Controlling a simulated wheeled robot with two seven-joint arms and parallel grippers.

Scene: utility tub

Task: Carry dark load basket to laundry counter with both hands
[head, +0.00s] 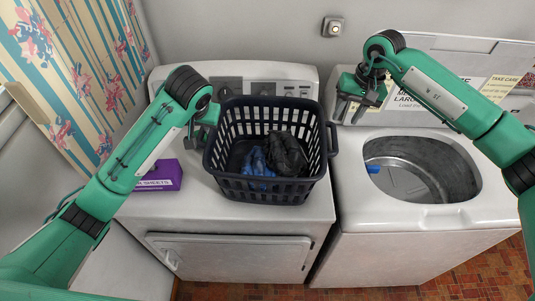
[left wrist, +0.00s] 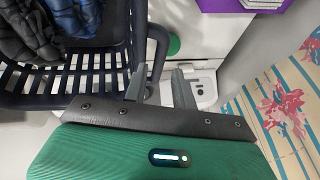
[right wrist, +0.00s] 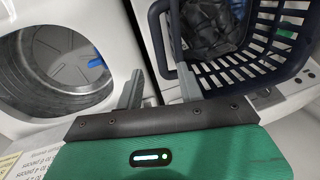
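The dark navy load basket (head: 265,190) stands upright on the white machine at left, with blue cloth (head: 258,163) and black cloth (head: 287,154) inside. My left gripper (head: 202,122) is at the basket's left side. In the left wrist view its fingers (left wrist: 160,88) are apart, with the basket's side handle (left wrist: 157,45) appearing between them; contact cannot be told. My right gripper (head: 361,108) is open and empty above the back of the right machine, apart from the basket's right handle (head: 333,140). That handle also shows in the right wrist view (right wrist: 156,35), ahead of the open fingers (right wrist: 158,90). No laundry counter is identifiable.
A purple box (head: 162,176) lies left of the basket on the left machine (head: 235,220). The right machine (head: 428,217) has an open tub (head: 415,180) with a blue item (head: 373,169) at its edge. Striped floral wallpaper (head: 85,75) is at left; the brick-patterned floor (head: 480,272) is at front.

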